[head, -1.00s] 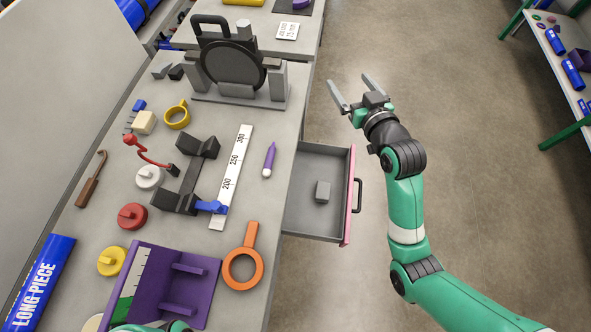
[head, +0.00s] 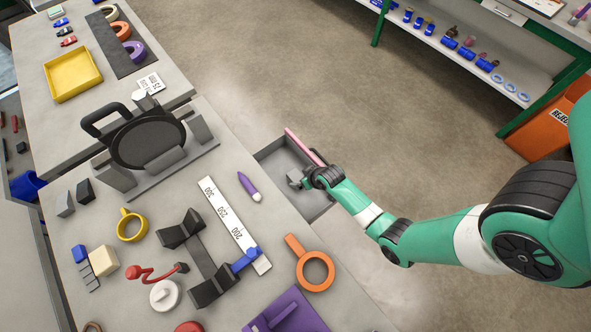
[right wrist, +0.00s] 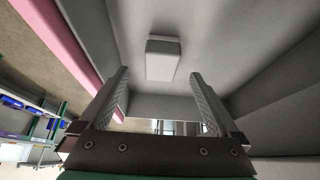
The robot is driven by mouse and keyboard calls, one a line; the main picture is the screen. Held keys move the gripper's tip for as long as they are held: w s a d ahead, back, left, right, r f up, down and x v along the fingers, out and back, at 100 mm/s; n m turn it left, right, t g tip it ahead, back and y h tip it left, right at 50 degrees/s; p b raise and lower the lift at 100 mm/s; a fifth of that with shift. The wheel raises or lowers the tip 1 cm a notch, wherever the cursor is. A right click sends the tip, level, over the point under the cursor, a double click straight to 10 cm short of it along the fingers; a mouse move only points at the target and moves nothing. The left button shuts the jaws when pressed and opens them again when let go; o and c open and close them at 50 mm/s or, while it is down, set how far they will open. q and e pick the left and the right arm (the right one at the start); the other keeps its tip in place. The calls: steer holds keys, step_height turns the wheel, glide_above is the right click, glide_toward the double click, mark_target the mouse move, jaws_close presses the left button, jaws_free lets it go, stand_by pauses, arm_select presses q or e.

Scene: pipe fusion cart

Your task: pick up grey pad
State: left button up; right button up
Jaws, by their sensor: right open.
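The grey pad (right wrist: 163,58) is a small light block on the grey floor of the open drawer (head: 268,152). In the right wrist view it lies just beyond the fingertips, roughly centred between them. My right gripper (right wrist: 159,76) is open and empty, with clear space between its fingers and no visible contact with the pad. In the head view my right gripper (head: 300,178) is low over the drawer, and my wrist partly covers the drawer. The pad is hard to tell from the fingers there. My left gripper is not in view.
The drawer's pink front (head: 304,147) rises beside my wrist. The worktop holds an orange ring (head: 316,270), a purple marker (head: 249,186), a white ruler (head: 228,222) and a black disc on a stand (head: 148,142). Open floor lies right of the drawer.

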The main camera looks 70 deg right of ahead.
mark_target(297, 177)
steer(key=shift+w+d+f, duration=0.15)
steer(key=shift+w+f, duration=0.15)
steer(key=shift+f, duration=0.2)
steer(key=b+x, duration=0.3)
steer(key=x, duration=0.2)
steer(key=shift+w+d, duration=0.1)
steer(key=shift+w, duration=0.15)
steer(key=c, duration=1.4)
